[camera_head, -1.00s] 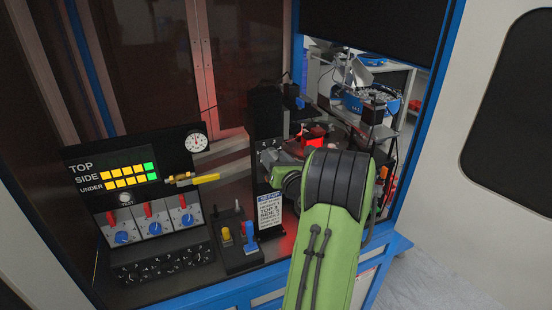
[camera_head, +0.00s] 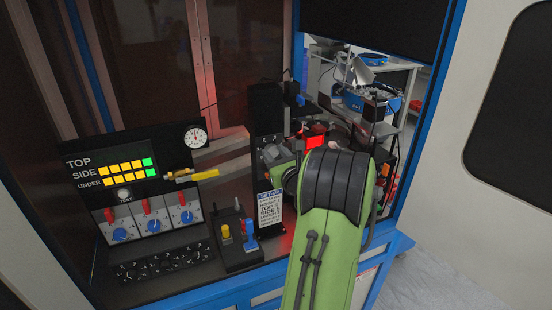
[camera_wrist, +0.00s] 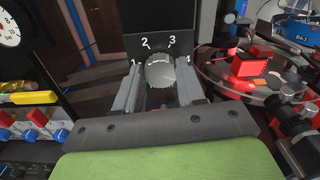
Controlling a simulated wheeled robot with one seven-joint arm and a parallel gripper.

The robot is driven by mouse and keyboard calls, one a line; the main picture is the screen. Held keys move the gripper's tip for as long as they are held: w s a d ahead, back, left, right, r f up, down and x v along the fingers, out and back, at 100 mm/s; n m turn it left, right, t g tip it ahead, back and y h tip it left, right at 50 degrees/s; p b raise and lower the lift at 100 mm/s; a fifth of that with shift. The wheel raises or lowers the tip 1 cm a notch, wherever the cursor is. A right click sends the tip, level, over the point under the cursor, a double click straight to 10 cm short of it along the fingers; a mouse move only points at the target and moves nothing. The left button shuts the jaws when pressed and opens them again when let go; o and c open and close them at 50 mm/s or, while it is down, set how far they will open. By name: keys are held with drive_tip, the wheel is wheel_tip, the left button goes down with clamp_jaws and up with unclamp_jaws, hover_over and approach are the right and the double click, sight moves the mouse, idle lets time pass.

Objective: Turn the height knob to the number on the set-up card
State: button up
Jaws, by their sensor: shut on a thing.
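The height knob (camera_wrist: 160,72) is a grey, ridged round knob on a black upright panel with white numbers 1 to 4 around it. In the wrist view my gripper (camera_wrist: 163,85) has one finger on each side of the knob and is shut on it. I cannot make out a pointer mark on the knob.
The control panel (camera_head: 75,195) with lit yellow and green squares, red levers and blue knobs stands at left. A small box with yellow and blue levers (camera_head: 249,229) is left of the card. Red-lit parts and a dark round disc (camera_wrist: 235,85) lie right of the knob.

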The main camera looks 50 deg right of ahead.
drive_tip(key=n+b, duration=0.3)
drive_tip(key=n, duration=0.2)
drive_tip(key=shift+a+f+n, duration=0.1)
drive_tip(key=shift+f+n, duration=0.05)
drive_tip(key=shift+n, duration=0.15)
drive_tip(key=n+b, duration=0.7)
drive_tip(key=n, duration=0.2)
drive_tip(key=n+b, duration=0.8)
drive_tip(key=n, duration=0.2)
drive_tip(key=f+n+b, duration=0.1)
drive_tip(key=n+b, duration=0.6)
drive_tip(key=n, duration=0.2)
drive_tip(key=shift+n, duration=0.4)
drive_tip(key=shift+d+n+b, duration=0.2)
drive_tip(key=shift+n+b, duration=0.75)
drive_tip(key=shift+n, duration=1.05)
